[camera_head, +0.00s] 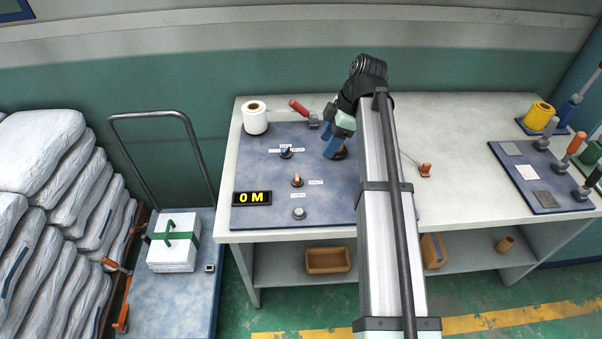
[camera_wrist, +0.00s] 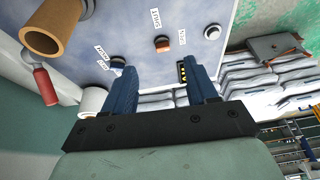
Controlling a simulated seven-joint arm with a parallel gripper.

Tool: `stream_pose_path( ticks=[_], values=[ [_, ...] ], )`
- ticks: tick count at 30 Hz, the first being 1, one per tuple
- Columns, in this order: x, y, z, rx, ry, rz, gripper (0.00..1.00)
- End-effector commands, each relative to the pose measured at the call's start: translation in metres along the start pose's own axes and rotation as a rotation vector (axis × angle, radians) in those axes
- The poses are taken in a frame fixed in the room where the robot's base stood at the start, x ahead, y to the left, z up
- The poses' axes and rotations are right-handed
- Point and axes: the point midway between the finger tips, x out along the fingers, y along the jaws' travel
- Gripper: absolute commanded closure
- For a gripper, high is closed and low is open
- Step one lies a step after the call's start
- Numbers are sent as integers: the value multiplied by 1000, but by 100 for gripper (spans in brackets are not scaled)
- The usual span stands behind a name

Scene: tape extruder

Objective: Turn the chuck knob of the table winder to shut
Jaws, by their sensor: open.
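The table winder's blue panel (camera_head: 258,208) lies on the white table. A small blue knob (camera_head: 286,154) with labels beside it, likely the chuck knob, sits on the panel's upper part; the label words are too small to read surely. It also shows in the wrist view (camera_wrist: 117,63), just beyond my left fingertip. My gripper (camera_head: 331,154) is open and empty, to the right of this knob in the head view and apart from it. In the wrist view, the blue fingers of my gripper (camera_wrist: 160,72) are spread wide with nothing between them.
An orange knob (camera_head: 297,180), a round silver button (camera_head: 299,213) and a "0 M" display (camera_head: 252,198) are on the panel. A white roll (camera_head: 255,118) and red-handled lever (camera_head: 299,106) stand behind. A brown core (camera_wrist: 47,27) is near my gripper. My arm hides the panel's right part.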

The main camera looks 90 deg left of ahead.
Motion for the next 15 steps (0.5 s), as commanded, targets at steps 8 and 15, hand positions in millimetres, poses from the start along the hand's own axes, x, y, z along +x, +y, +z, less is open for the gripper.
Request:
stream_pose_path(
  ticks=[8, 15],
  values=[
    [13, -2, -28, -39, 42, 6, 43],
    [48, -2, -28, -37, 41, 4, 43]
  ],
)
